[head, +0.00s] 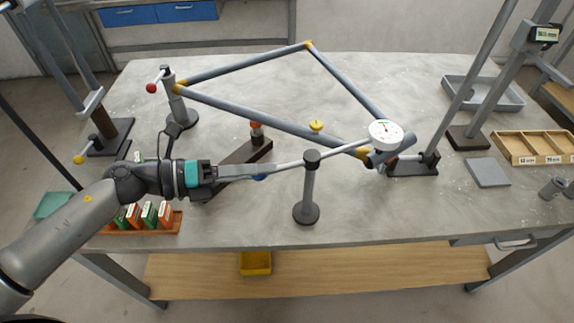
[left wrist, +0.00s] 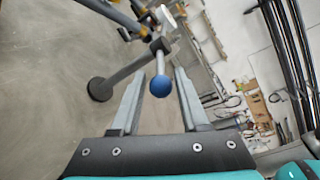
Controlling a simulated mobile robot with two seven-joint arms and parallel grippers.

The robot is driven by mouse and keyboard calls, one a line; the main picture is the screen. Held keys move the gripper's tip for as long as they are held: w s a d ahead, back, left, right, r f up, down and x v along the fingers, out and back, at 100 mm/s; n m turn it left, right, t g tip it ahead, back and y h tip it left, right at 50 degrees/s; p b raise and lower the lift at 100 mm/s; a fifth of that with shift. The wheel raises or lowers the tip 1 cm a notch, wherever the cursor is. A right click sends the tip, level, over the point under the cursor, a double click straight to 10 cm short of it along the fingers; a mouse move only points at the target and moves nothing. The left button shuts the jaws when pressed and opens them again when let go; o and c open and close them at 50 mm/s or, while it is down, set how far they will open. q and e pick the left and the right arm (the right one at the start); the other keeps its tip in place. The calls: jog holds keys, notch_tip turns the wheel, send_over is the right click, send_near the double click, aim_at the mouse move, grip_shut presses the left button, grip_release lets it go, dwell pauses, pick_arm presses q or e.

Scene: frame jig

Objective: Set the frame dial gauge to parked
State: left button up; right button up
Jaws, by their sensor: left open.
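The dial gauge (head: 385,133) has a round white face and sits at the right corner of the grey tube frame (head: 255,118). A thin light arm (head: 337,152) runs from it to the top of a dark post (head: 309,187) on a round base. A blue ball knob (head: 259,178) is at the arm's near end, partly hidden by my left gripper (head: 271,170). In the left wrist view the blue knob (left wrist: 160,86) shows between the spread fingers of my left gripper (left wrist: 157,82), with gaps on both sides. My right gripper is not in view.
A rack of red and green blocks (head: 150,216) stands below my left arm. A clamp post with a red ball (head: 152,88) stands at the frame's left corner. A divided wooden tray (head: 534,147) and a grey plate (head: 487,172) lie right. The front middle of the table is clear.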

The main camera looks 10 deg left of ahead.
aim_at(287, 166)
pick_arm(q)
jog(key=shift+p+x, duration=0.3)
jog(key=shift+x, duration=2.55)
grip_shut()
